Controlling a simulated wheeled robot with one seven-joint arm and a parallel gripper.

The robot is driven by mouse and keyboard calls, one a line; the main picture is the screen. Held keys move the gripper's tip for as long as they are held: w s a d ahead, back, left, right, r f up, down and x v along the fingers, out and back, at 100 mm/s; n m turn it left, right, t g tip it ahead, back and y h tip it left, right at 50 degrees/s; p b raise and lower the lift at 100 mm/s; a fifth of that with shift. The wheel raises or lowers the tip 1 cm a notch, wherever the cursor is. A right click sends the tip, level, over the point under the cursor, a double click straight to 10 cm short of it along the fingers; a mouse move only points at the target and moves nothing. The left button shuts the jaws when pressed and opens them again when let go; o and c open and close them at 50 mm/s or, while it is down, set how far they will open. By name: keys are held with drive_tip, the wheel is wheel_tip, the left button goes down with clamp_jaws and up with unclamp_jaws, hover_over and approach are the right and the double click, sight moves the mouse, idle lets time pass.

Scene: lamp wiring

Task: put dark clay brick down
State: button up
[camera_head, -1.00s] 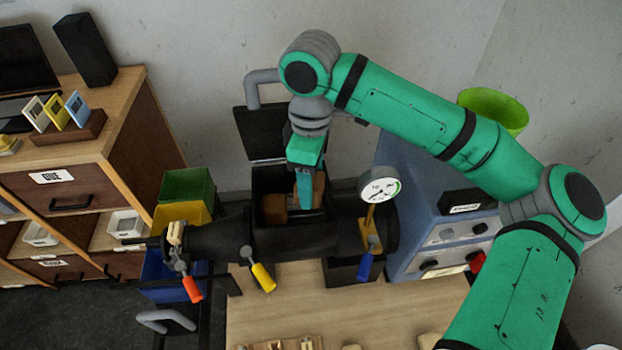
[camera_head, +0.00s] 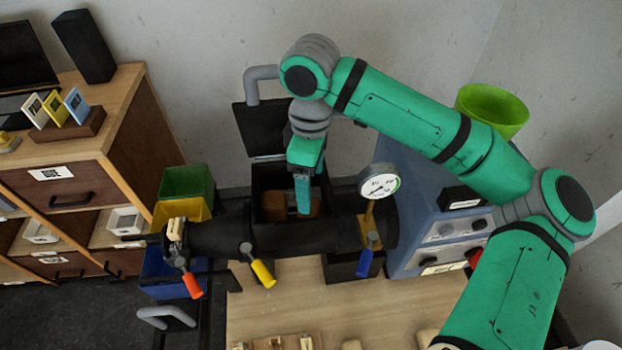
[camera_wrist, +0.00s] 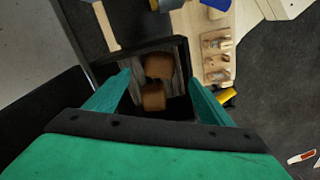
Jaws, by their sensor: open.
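Two brown clay bricks lie inside an open black box; in the wrist view one (camera_wrist: 158,66) is farther up the picture and the other (camera_wrist: 153,97) lower. I cannot tell by colour which is the dark clay brick. In the head view brown shows in the box on the left (camera_head: 273,206) and right (camera_head: 316,203) of my finger. My gripper (camera_head: 303,212) points down into the box (camera_head: 262,178). In the wrist view my gripper (camera_wrist: 160,84) is open, its fingers apart on either side of the bricks, with visible gaps.
The box's black lid (camera_head: 262,130) stands raised behind it. A black pipe (camera_head: 220,236) with coloured-handled valves and a gauge (camera_head: 379,183) runs in front. A blue-grey cabinet (camera_head: 415,215) stands right; green, yellow and blue bins (camera_head: 188,186) stand left.

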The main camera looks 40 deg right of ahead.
drive_tip(key=shift+r, duration=0.1)
wheel_tip(320, 180, up, 13)
idle(0.5)
idle(0.5)
